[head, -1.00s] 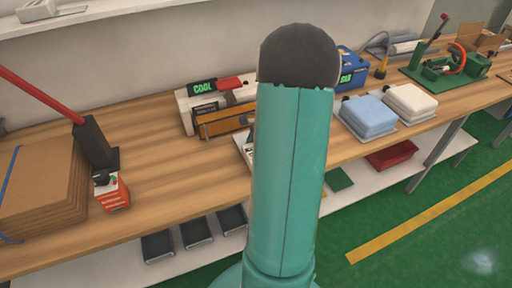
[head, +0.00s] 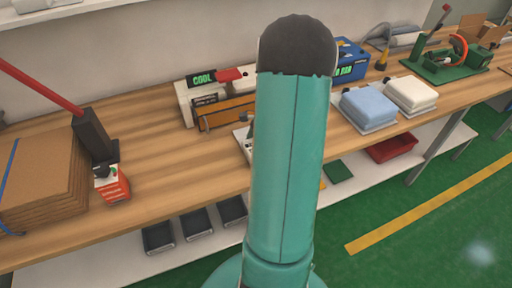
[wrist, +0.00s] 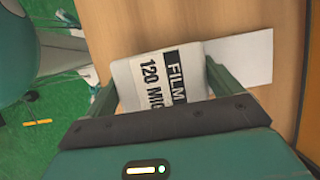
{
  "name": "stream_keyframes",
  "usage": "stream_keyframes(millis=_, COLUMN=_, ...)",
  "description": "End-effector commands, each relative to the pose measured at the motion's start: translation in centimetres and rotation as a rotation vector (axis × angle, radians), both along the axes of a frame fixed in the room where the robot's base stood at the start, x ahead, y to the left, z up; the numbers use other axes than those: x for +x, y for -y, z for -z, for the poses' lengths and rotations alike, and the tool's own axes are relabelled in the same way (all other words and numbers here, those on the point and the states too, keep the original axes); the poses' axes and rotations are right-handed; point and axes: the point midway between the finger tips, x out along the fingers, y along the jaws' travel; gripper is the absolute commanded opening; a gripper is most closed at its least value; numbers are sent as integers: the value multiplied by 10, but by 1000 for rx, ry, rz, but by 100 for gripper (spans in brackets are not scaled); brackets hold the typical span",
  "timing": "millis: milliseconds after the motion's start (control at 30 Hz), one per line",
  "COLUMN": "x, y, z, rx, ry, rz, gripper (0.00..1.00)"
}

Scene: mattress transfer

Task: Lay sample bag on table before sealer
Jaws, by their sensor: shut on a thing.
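A white sample bag (wrist: 150,80) with the printing "FILM 120 MIC" is between the two fingers of my gripper (wrist: 161,77), which is shut on it. In the wrist view it is over the wooden table (wrist: 180,22), overlapping a plain white sheet or plate (wrist: 247,58); whether it touches the table I cannot tell. The sealer (head: 228,110), with a green "COOL" display and an orange-brown front bar, stands at the back of the table (head: 150,140) in the head view. My upright arm hides the gripper and most of the bag there.
Stacked cardboard (head: 45,180), a red-and-white box (head: 113,185) and a red-handled tool (head: 95,135) stand at the left. Blue (head: 368,105) and white (head: 411,92) pads lie right of my arm. Bare table lies between the cardboard and the sealer.

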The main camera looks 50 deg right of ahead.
Motion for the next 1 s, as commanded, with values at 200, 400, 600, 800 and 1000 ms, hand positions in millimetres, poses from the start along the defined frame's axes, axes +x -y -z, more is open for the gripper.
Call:
stream_keyframes(millis=200, x=0, y=0, z=5, rx=0, ry=0, rz=-1, gripper=65)
stream_keyframes(millis=400, x=0, y=0, z=7, rx=-1, ry=1, rz=-1, gripper=100)
stream_keyframes(millis=600, x=0, y=0, z=6, rx=-1, ry=0, rz=-1, gripper=100)
stream_keyframes(millis=800, x=-4, y=8, z=-13, rx=-4, ry=1, rz=0, gripper=100)
stream_keyframes(millis=1000, x=-12, y=22, z=-53, rx=-6, ry=2, rz=0, gripper=100)
